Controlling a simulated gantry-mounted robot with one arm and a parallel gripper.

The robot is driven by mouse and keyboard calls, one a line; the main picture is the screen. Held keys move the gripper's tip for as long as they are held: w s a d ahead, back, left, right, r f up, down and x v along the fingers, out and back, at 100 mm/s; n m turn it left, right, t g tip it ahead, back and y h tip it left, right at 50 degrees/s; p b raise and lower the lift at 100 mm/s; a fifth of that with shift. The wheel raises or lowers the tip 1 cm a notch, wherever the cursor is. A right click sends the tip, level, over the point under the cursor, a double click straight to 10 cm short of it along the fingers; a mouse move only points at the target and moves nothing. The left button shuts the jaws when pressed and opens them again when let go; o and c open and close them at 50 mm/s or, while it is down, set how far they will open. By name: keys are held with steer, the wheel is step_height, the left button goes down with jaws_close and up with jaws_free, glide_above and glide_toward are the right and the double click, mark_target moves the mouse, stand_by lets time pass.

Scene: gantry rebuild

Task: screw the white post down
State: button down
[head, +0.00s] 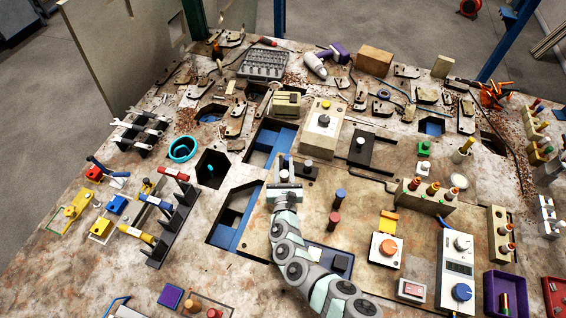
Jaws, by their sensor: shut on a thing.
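My gripper (284,181) is at the middle of the bench, at the far end of my arm, over the right edge of a cut-out. It is shut on a small pale upright piece, which looks like the white post (284,170). The fingers and wrist hide much of it, and its foot and any thread cannot be made out. Just right of the gripper, a similar short post with a light grey top (308,166) stands on a dark plate (313,175).
Dark-walled cut-outs (233,222) open left of my arm. A beige box with a black knob (323,122) and a black plate with a pale knob (361,146) stand behind. Red and blue pegs (337,205) stand to the right. Tool racks and loose brackets crowd the left and back.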

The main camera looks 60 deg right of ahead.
steer(key=m+g, duration=0.1)
steer(key=g, duration=0.1)
steer(key=m+g+h, duration=0.1)
steer(key=m+g, duration=0.1)
steer(key=g, duration=0.1)
steer(key=s+m+g, duration=0.1)
steer(key=m+g, duration=0.1)
steer(key=g, duration=0.1)
steer(key=shift+d+f+h, duration=0.1)
steer(key=shift+h, duration=0.2)
steer(key=m+g+b, duration=0.1)
steer(key=g+b, duration=0.1)
steer(key=s+m+g+b, duration=0.1)
steer(key=m+g+b, duration=0.1)
steer(key=g, duration=0.1)
steer(key=shift+s+m+y+b, duration=0.1)
steer(key=shift+m+y+b, duration=0.2)
steer(key=shift+y+b, duration=0.1)
steer(key=shift+s+r+m+g+y+b, duration=0.15)
steer(key=shift+r+m+g+y+b, duration=0.2)
steer(key=shift+g+b, duration=0.35)
steer(key=c, duration=1.1)
jaws_free()
steer(key=shift+f, duration=0.15)
steer(key=p+v, duration=0.1)
steer(key=v, duration=1)
steer(key=shift+f, duration=0.1)
